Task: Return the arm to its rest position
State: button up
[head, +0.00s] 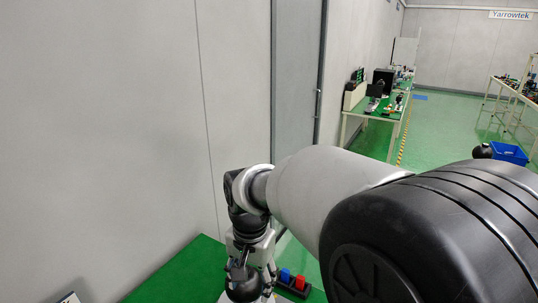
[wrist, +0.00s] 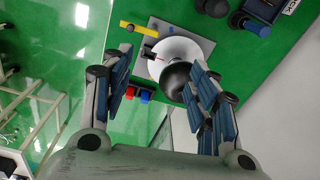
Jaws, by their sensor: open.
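My arm stretches across the head view from the lower right and bends down at the wrist. My gripper (head: 246,284) points down over the green table (head: 180,272) at the bottom of that view, partly cut off. In the wrist view my gripper (wrist: 160,60) has its two blue-padded fingers spread wide apart. A round white part (wrist: 178,48) with a dark dome (wrist: 176,76) on a grey plate (wrist: 153,32) shows between and beyond the fingers. I see nothing held. The depth between fingers and dome is hard to tell.
A dark holder with red and blue pieces (head: 293,281) sits right of my gripper. A yellow strip (wrist: 140,29) and dark round items (wrist: 212,7) lie on the table. A grey wall (head: 120,120) stands close at left. Green floor is open at right, with a blue bin (head: 508,153).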

jog(key=s+d+r+n+t+b, duration=0.2)
jog(key=s+d+r, duration=0.4)
jog(key=d, duration=0.4)
jog(key=s+d+f+n+t+b, duration=0.1)
jog(key=s+d, duration=0.3)
jog(key=s, duration=0.3)
jog(key=s+d+f+n+t+b, duration=0.1)
jog(key=s+d+f, duration=0.1)
jog(key=s, duration=0.5)
jog(key=shift+d+n, duration=0.3)
jog(key=shift+d, duration=0.6)
